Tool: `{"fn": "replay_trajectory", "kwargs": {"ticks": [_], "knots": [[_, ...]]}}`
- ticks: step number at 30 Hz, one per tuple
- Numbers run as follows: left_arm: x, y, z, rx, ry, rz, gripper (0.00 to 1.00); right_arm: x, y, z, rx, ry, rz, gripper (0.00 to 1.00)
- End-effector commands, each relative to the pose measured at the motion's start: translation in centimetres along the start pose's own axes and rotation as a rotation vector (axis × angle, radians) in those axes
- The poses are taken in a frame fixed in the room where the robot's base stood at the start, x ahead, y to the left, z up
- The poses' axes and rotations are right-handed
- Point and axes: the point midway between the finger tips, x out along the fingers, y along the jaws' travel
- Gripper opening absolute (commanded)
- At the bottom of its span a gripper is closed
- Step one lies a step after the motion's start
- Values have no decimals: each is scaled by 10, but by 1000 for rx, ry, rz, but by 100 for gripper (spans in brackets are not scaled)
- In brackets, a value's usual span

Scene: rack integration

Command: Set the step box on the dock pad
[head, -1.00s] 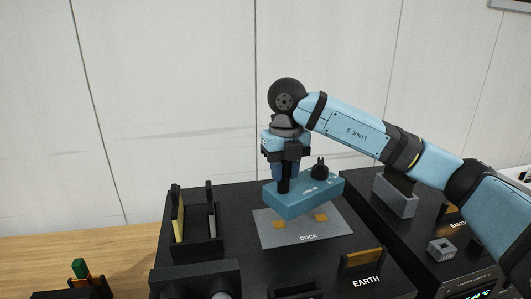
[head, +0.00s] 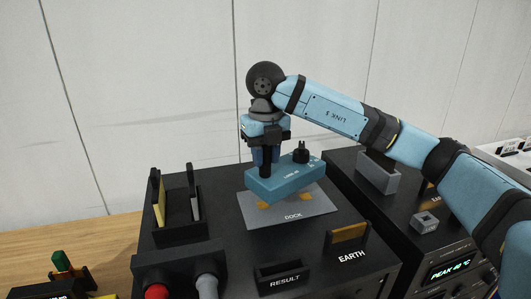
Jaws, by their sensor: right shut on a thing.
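The step box (head: 288,184) is a flat blue box with a black knob on top. My right gripper (head: 266,170) points down and is shut on it at its left part. The box is over the back part of the grey dock pad (head: 315,206), which is marked DOCK and has orange patches. The box hides the rear of the pad. I cannot tell whether the box's underside touches the pad. My left gripper is not in view.
A black holder (head: 180,235) with upright plates stands left of the pad. In front are a RESULT slot (head: 284,277) and an EARTH slot with a brown plate (head: 349,234). A grey bin (head: 377,177) and a small grey block (head: 425,222) sit on the right unit.

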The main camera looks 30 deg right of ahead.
Motion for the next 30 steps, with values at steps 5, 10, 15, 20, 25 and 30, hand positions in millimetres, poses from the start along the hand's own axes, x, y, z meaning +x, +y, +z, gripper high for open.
{"fn": "replay_trajectory", "kwargs": {"ticks": [5,10,15,20,25,30], "knots": [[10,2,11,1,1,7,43,21,0,0,0,-1,0,0],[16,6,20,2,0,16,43,38,0,0,0,-1,0,0],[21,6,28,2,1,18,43,52,0,0,0,-1,0,0],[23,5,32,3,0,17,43,57,0,0,0,-2,0,0],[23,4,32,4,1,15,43,57,0,0,0,-2,0,0],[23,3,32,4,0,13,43,57,0,0,0,-2,0,0]]}}
